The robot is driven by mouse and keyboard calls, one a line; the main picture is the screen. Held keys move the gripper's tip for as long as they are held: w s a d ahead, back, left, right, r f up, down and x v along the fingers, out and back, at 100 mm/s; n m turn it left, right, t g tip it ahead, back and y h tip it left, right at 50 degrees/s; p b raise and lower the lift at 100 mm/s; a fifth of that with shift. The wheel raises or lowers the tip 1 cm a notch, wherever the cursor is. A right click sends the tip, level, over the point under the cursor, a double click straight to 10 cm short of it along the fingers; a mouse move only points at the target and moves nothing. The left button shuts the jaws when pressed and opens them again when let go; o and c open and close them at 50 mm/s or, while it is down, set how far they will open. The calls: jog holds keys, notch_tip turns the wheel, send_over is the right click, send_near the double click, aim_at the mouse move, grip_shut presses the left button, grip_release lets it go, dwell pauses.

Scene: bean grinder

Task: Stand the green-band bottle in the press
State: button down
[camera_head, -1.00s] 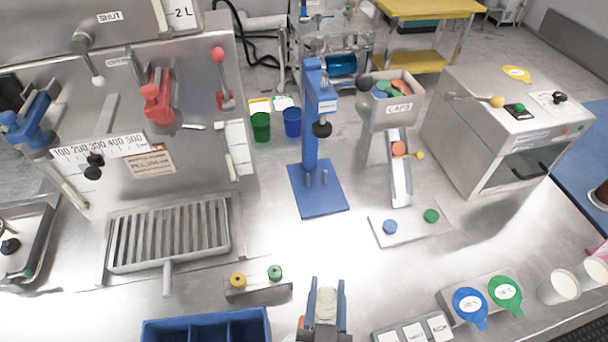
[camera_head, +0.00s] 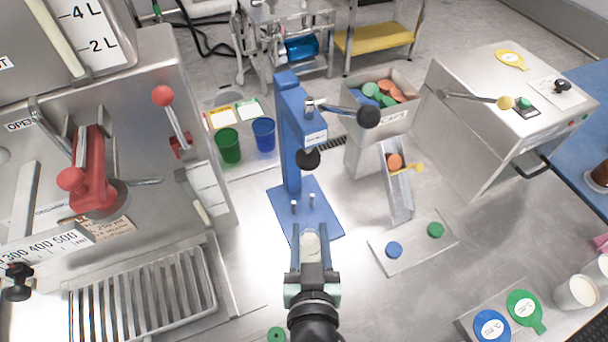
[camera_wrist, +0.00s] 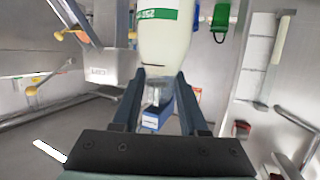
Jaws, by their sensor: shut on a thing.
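The green-band bottle (camera_wrist: 165,45) is pale, with a green label band near the top edge of the wrist view. My gripper (camera_wrist: 158,78) is shut on it. In the head view the pale bottle (camera_head: 311,244) shows between the fingers of my gripper (camera_head: 311,240), and much of it is hidden. The blue press (camera_head: 292,135) has a column, a black knob under its head, a side lever with a black ball, and a blue base plate (camera_head: 325,215) with two upright pins. The gripper and bottle are at the front edge of this plate in the picture; I cannot tell their height above it.
A cap chute (camera_head: 396,180) and cap bin (camera_head: 383,122) stand right of the press. Green (camera_head: 228,145) and blue (camera_head: 263,134) cups stand at its left. A grey machine with a grate (camera_head: 140,295) fills the left.

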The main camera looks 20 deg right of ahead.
jog(key=w+d+p, duration=0.4)
jog(key=w+d, duration=0.1)
jog(key=w, duration=0.8)
jog(key=shift+w+f, duration=0.15)
jog(key=shift+w, duration=0.15)
